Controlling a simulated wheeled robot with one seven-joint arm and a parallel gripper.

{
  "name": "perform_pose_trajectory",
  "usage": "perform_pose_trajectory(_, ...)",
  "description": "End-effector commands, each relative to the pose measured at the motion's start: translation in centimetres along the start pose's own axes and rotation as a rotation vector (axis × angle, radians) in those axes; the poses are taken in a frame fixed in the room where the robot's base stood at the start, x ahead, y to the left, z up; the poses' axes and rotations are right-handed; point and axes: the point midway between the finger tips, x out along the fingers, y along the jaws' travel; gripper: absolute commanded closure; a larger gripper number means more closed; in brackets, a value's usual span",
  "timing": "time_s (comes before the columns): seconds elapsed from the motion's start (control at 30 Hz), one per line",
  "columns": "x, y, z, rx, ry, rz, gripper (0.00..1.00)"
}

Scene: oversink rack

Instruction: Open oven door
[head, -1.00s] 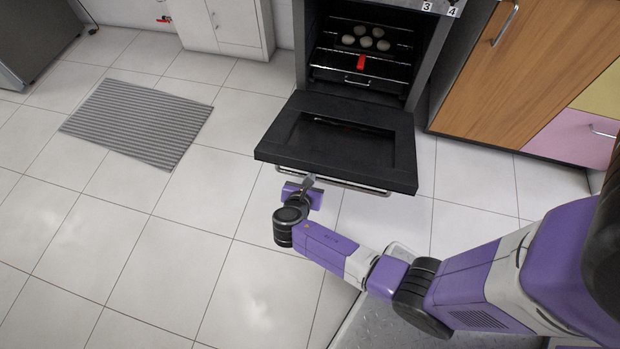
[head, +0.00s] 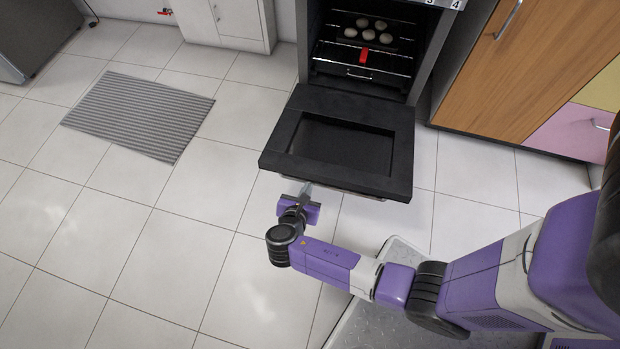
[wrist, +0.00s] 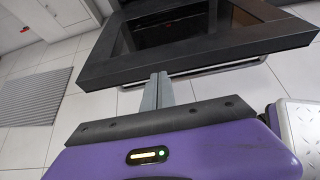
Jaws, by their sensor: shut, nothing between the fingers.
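The oven (head: 430,60) stands at the top of the head view with its cavity exposed. Its black door (head: 290,132) is swung down and out, lying roughly flat with its inner face up. The door also fills the top of the wrist view (wrist: 110,72). The metal handle bar (wrist: 220,67) runs under the door's outer edge. My gripper (head: 306,187) is at that outer edge, left of its middle, with its fingers pointing at the door. In the wrist view the two grey fingers (wrist: 158,88) are together and empty, close to the handle; whether they touch it is unclear.
Inside the oven are racks, several pale round items (head: 365,30) and a red piece (head: 364,55). Wooden and pink cabinets (head: 570,135) stand at right, a white cabinet (head: 228,25) at back. A grey striped mat (head: 140,112) lies on open tiled floor at left.

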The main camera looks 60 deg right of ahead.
Motion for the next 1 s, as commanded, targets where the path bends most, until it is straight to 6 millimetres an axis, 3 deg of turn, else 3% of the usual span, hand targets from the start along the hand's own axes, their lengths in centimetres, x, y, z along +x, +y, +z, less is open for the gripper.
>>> perform_pose_trajectory(0.2, -2.6, 0.0, 0.3, 0.0, 0.0, 0.001, 1.0)
perform_pose_trajectory(0.33, -2.6, -0.1, -0.4, -0.002, 0.001, 0.0, 1.0)
perform_pose_trajectory(0.7, 1.5, -4.8, -10.6, -0.053, -0.022, -0.011, 1.0)
perform_pose_trajectory(0.9, 2.5, -7.1, -13.7, -0.052, -0.068, -0.009, 1.0)
perform_pose_trajectory(1.0, 2.5, -7.8, -14.1, -0.043, -0.091, -0.006, 1.0)
